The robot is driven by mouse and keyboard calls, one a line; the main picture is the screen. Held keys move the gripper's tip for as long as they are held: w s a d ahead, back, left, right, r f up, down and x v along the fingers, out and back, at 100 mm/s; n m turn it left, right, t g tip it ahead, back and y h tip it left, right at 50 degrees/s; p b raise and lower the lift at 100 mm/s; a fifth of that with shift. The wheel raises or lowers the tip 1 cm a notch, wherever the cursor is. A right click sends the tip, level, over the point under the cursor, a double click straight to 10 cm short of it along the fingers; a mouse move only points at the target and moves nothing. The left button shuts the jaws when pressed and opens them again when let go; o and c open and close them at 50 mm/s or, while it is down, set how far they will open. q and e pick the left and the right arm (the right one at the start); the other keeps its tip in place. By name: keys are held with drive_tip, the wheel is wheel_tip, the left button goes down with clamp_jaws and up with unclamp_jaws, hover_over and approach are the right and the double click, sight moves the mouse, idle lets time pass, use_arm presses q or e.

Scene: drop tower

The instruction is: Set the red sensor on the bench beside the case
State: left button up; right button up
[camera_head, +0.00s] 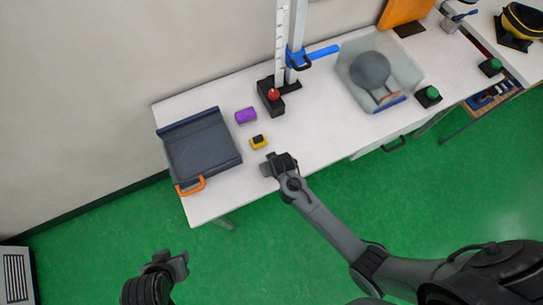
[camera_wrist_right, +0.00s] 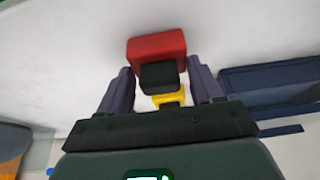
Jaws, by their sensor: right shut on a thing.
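The red sensor (camera_wrist_right: 157,46), a red block with a black end, is between the fingers of my right gripper (camera_wrist_right: 160,88) in the right wrist view. My right gripper is shut on it. In the head view my right gripper (camera_head: 268,168) is at the bench's front edge, and the sensor is hidden there. The dark grey case (camera_head: 203,150) with an orange handle lies at the bench's left end, left of the gripper. It also shows in the right wrist view (camera_wrist_right: 265,78). My left gripper (camera_head: 180,264) is over the green floor, away from the bench; its opening is unclear.
A yellow-and-black block (camera_head: 259,142) and a purple block (camera_head: 245,116) stand on the bench (camera_head: 310,147) between case and drop tower (camera_head: 282,45). A clear bin (camera_head: 402,65) stands right. Bare bench lies between the case and the yellow block, and right of it.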

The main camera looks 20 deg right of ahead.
drive_tip(key=shift+f, duration=0.15)
drive_tip(key=o, duration=1.1)
drive_tip(key=shift+o, duration=0.2)
drive_tip(key=p+v, duration=0.3)
drive_tip(key=v, duration=0.9)
drive_tip(key=s+d+r+n, duration=0.1)
drive_tip(key=s+d+r, duration=0.2)
drive_tip(key=s+r, duration=0.2)
drive_tip(key=s+d+r, duration=0.4)
drive_tip(key=s+r, duration=0.1)
drive_tip(key=s, duration=0.4)
drive_tip(key=shift+s+d+n+g, duration=0.15)
drive_tip(key=shift+s+n+g, duration=0.2)
drive_tip(key=shift+n+g, duration=0.05)
drive_tip(key=shift+r, duration=0.1)
